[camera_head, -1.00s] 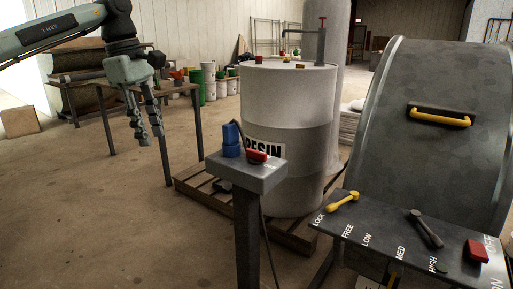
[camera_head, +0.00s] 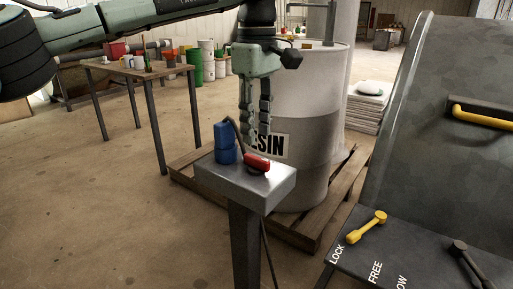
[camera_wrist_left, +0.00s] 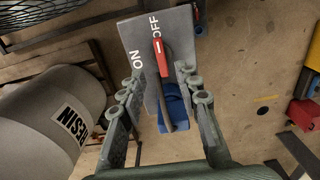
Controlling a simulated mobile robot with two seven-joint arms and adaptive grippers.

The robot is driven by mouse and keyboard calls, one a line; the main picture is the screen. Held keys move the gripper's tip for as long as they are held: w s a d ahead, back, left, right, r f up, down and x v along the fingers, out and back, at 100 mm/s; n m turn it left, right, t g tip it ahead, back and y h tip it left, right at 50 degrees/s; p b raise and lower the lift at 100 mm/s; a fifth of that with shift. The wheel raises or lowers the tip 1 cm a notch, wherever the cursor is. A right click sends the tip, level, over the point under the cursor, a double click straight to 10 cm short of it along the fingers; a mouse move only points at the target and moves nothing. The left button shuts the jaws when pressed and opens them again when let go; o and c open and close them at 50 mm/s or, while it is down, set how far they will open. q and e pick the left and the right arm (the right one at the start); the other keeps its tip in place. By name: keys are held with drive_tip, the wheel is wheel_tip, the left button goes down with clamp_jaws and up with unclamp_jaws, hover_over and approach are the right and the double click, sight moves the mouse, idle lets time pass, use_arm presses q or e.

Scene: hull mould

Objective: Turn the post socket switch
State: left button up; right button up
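The post socket (camera_head: 245,185) is a grey box on a post, with a red switch handle (camera_head: 257,164) and a blue plug (camera_head: 226,145) with a dark cable on top. In the left wrist view the red switch handle (camera_wrist_left: 161,58) lies near the OFF label, with ON to its left. My left gripper (camera_head: 256,138) is above the box, fingers pointing down, close over the switch. In the left wrist view its fingers (camera_wrist_left: 160,92) are apart, with the switch beyond the tips and nothing between them held. My right gripper is not in view.
A large grey resin drum (camera_head: 305,110) stands on a wooden pallet (camera_head: 310,232) just behind the post. The grey mould (camera_head: 430,140) and a panel with a yellow lever (camera_head: 367,227) are at the right. A table (camera_head: 125,70) stands at the back left. Floor left of the post is clear.

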sight(257, 157)
use_arm(q)
drive_tip(key=f, duration=0.5)
drive_tip(key=shift+s+f, duration=0.15)
drive_tip(key=shift+s, duration=0.05)
drive_tip(key=shift+f, duration=0.45)
drive_tip(key=shift+c, duration=0.3)
clamp_jaws()
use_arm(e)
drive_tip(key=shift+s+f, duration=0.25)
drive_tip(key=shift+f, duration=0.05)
